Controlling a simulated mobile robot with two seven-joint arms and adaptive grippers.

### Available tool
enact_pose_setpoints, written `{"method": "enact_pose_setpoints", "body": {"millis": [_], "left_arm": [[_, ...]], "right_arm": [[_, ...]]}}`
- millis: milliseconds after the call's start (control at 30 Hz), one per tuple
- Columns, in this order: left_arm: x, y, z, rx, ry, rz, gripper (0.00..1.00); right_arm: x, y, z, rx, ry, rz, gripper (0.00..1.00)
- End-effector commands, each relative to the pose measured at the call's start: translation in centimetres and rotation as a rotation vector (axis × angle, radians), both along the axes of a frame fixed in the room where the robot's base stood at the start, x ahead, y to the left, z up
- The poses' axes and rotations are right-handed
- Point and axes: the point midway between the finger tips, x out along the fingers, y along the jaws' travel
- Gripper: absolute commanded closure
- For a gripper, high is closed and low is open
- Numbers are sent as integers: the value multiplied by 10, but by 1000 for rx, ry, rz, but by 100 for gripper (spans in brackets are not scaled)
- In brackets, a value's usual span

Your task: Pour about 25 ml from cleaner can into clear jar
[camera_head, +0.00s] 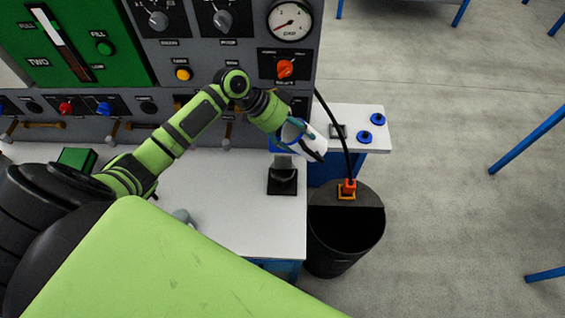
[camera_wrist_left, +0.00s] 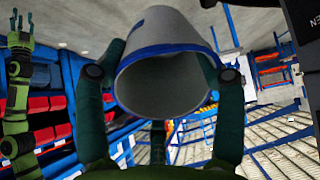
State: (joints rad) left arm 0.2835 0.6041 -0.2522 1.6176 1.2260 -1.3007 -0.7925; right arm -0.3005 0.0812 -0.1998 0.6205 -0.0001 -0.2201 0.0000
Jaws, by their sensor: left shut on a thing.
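My left gripper (camera_head: 292,133) is shut on the white can with blue bands, which I take as the cleaner can (camera_head: 313,147). It holds the can tilted in the air by the right end of the white bench. In the left wrist view the can (camera_wrist_left: 165,85) sits between the fingers of the left gripper (camera_wrist_left: 160,75), its blue-edged round end towards the camera. I cannot make out the clear jar for sure. A small grey shape stands on a black stand (camera_head: 282,184) below the can. My right gripper (camera_wrist_left: 19,32) shows small at the left wrist view's edge.
The control panel (camera_head: 237,52) stands behind the bench (camera_head: 235,205). A black bin (camera_head: 345,238) with an orange fitting and cable stands right of it. A side table (camera_head: 350,112) bears two blue round items. A rounded grey object (camera_head: 183,216) sits near my body.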

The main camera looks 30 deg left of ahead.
Motion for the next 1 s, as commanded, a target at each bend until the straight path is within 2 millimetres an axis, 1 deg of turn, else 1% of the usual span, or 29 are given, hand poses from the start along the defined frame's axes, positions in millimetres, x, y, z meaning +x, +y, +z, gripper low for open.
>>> {"method": "enact_pose_setpoints", "body": {"millis": [33,100,200,333,400,533,700,1000], "left_arm": [[0,2,-6,-32,-13,3,68],[-1,4,-4,-72,-34,3,68],[-2,4,-13,-133,-57,2,68],[-2,6,-16,-210,-93,3,68],[-2,7,-10,-252,-113,2,68],[-4,9,-7,-328,-146,1,68],[-4,11,-3,-403,-179,3,68],[-5,14,1,-478,-213,3,68]], "right_arm": [[0,0,-11,0,0,0,60],[0,0,-19,0,0,0,60],[0,0,-39,0,0,-1,60],[0,0,-57,0,0,-1,60],[0,0,-59,0,0,-1,60],[0,0,-70,0,0,-1,60],[0,0,-78,0,0,-1,60],[0,0,-86,0,0,0,60]]}}
